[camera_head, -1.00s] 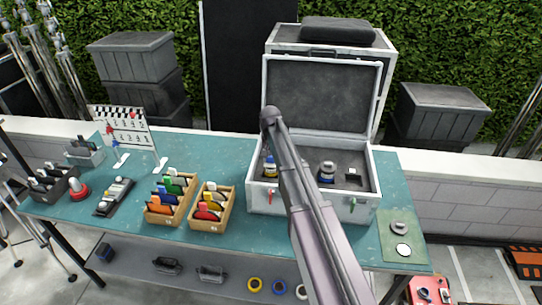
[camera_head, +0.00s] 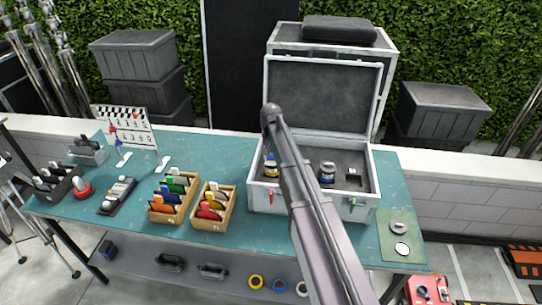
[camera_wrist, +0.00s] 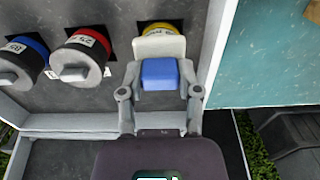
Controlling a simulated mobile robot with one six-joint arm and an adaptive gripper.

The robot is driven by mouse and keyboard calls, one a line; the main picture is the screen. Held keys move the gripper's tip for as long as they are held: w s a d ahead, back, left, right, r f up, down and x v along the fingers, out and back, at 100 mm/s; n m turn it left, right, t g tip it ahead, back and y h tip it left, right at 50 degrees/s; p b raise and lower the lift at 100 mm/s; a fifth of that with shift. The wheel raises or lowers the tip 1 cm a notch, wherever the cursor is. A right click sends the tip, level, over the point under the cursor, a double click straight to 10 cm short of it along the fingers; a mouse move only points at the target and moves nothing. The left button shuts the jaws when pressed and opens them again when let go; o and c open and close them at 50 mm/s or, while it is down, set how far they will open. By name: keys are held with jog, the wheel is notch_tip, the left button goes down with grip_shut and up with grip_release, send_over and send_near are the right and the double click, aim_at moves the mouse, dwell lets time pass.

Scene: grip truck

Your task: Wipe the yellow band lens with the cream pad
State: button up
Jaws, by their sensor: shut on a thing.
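My gripper (camera_wrist: 160,94) is shut on the cream pad (camera_wrist: 158,47), which has a blue block (camera_wrist: 160,73) between the fingers. The yellow band lens (camera_wrist: 160,27) sits in a slot of the open case, just beyond the pad in the wrist view. The pad overlaps most of the lens there; I cannot tell whether they touch. In the head view, the yellow band lens (camera_head: 271,174) shows at the left inside the case, left of my arm, which hides most of the gripper.
A red band lens (camera_wrist: 87,50) and a blue band lens (camera_wrist: 28,58) stand beside it in the case (camera_head: 352,211). The raised lid (camera_head: 322,95) stands behind. Wooden boxes of coloured cards (camera_head: 212,211) are left of the case; a green mat (camera_head: 398,222) lies right.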

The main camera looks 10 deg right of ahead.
jog(key=shift+r+p, duration=1.7)
jog(key=shift+r, duration=0.25)
jog(key=shift+r+p, duration=1.5)
jog(key=shift+r, duration=0.05)
jog(key=shift+f, duration=0.2)
